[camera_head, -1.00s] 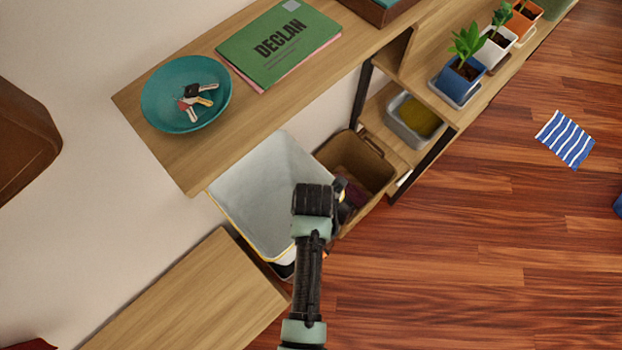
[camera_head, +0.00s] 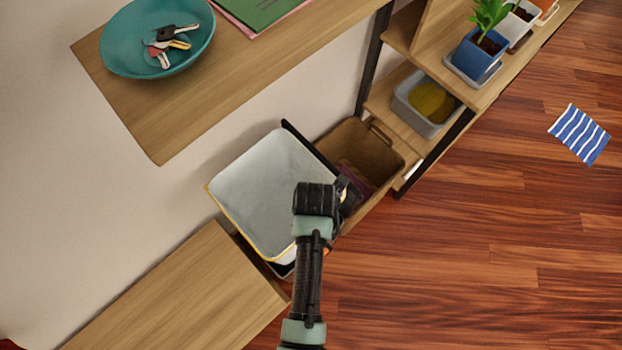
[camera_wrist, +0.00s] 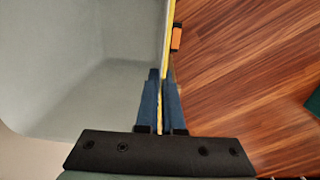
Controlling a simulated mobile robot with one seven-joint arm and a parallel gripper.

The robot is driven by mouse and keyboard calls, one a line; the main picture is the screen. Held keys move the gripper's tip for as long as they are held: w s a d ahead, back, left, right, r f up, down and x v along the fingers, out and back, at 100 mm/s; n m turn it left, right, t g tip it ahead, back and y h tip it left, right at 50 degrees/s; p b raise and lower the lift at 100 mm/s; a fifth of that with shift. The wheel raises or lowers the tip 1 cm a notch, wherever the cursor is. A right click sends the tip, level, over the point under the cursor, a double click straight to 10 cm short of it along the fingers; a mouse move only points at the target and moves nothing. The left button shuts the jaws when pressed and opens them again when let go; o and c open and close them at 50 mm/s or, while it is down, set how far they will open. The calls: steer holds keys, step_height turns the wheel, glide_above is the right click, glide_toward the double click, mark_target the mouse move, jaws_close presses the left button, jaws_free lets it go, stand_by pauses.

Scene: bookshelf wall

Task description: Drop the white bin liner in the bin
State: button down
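The white bin liner (camera_head: 265,190) is a pale, open box-shaped tub with a yellow rim. My gripper (camera_head: 345,195) is at its right edge in the head view, its fingertips partly hidden by my wrist. In the wrist view, the dark blue fingers of my gripper (camera_wrist: 162,100) sit on either side of the yellow-edged wall of the liner (camera_wrist: 80,60) and pinch it. A black edge (camera_head: 305,145) shows just behind the liner, and dark parts show below its front corner; this looks like the bin, mostly hidden under the liner.
A wooden shelf (camera_head: 200,100) with a teal plate (camera_head: 125,45) of keys overhangs behind. A brown basket (camera_head: 365,150) stands close to the liner's right. A low wooden unit (camera_head: 180,295) is at the left front. Open wooden floor (camera_head: 480,270) lies to the right.

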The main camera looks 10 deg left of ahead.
step_height(320, 180, down, 14)
steer(key=b, duration=1.4)
steer(key=shift+f+b, duration=0.15)
steer(key=shift+b, duration=0.15)
